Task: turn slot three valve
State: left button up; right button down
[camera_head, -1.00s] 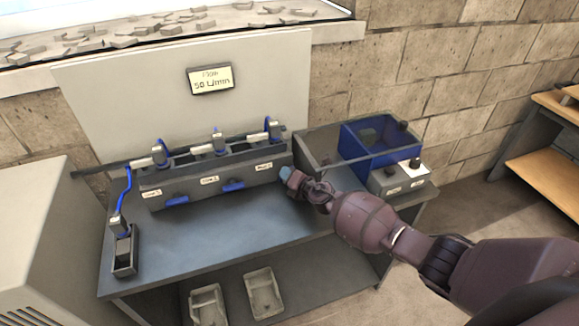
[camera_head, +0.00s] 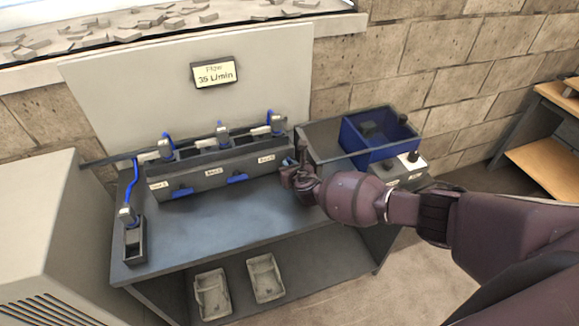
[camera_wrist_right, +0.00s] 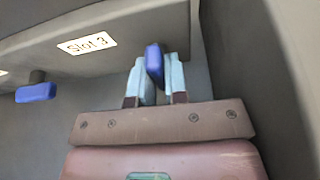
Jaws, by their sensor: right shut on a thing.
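The slot three valve (camera_wrist_right: 154,62) is a blue handle on the front of the grey slot bank, near the label "Slot 3" (camera_wrist_right: 87,44). My right gripper (camera_wrist_right: 156,80) is shut on this handle, with one light blue finger on each side of it. In the head view my right gripper (camera_head: 288,168) is at the right end of the slot bank (camera_head: 215,175) and hides most of the handle. The flow display (camera_head: 214,74) reads 35 L/min. My left gripper is not in view.
Two other blue valve handles (camera_head: 182,192) (camera_head: 237,179) sit on the bank's front. A blue bin (camera_head: 380,135) and a white box with a black knob (camera_head: 412,158) stand at the right. Open table surface (camera_head: 220,222) lies before the bank. Two trays (camera_head: 265,278) (camera_head: 212,293) are below.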

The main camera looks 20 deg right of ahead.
jog(key=shift+n, duration=0.3)
dwell(0.4)
jog(key=c, duration=1.1)
grip_release()
jog(key=shift+s, duration=0.15)
jog(key=shift+v, duration=5.3)
jog(key=shift+a+h, duration=0.15)
jog(key=shift+h, duration=0.15)
